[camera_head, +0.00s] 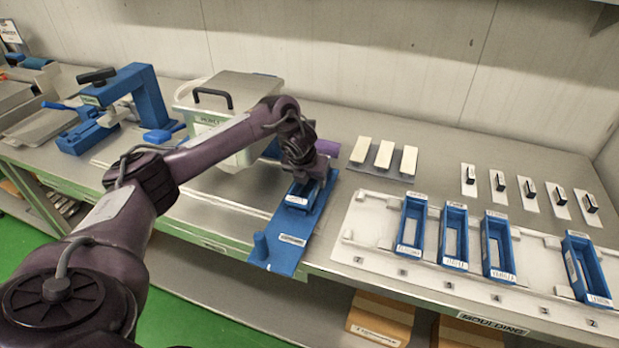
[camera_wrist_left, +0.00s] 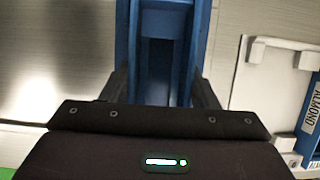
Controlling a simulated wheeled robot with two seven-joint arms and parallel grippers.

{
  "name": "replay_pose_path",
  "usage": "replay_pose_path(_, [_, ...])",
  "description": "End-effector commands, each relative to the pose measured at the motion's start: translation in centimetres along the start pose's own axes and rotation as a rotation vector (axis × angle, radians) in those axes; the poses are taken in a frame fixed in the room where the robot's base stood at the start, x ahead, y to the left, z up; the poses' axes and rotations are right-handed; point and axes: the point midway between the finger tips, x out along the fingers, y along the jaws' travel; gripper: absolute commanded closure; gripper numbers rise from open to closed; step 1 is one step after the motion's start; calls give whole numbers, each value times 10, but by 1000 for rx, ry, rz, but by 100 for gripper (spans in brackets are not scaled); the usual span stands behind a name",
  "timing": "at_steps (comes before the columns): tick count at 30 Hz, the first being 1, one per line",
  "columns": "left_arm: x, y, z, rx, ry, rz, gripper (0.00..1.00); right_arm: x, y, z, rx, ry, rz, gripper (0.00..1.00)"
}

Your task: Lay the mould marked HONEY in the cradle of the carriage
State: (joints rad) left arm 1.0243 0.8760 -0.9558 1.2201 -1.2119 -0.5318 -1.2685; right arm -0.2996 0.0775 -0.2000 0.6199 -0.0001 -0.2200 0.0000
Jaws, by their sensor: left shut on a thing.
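My left gripper (camera_head: 306,178) is shut on a blue mould (camera_head: 298,198), which has a small white label too small to read. The mould is at the blue carriage (camera_head: 283,248), inside or just above its cradle; I cannot tell if it rests on the bottom. In the left wrist view the fingers (camera_wrist_left: 160,80) stand on both sides of the blue mould (camera_wrist_left: 160,60), between the carriage's long blue sides (camera_wrist_left: 201,30). The arm and hand hide part of the mould and cradle. My right gripper is not in view.
A white rack (camera_head: 365,235) right of the carriage holds several blue moulds (camera_head: 455,235); one reads ALMOND in the wrist view (camera_wrist_left: 312,110). White bars (camera_head: 383,155) and black-handled pieces (camera_head: 530,190) lie behind. A lidded kettle (camera_head: 240,95) and blue clamp device (camera_head: 140,90) stand left.

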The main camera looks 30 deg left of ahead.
Motion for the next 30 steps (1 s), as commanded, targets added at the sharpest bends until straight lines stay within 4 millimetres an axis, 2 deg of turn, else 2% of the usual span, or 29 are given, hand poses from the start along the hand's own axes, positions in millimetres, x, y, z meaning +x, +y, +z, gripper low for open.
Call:
replay_pose_path(27, [3, 0, -1, -1, -2, -1, 77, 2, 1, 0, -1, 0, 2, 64])
replay_pose_path(28, [3, 0, -1, -1, -2, -1, 43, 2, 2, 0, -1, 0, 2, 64])
replay_pose_path(30, [4, 0, -1, -1, -2, -1, 34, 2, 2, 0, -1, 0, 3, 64])
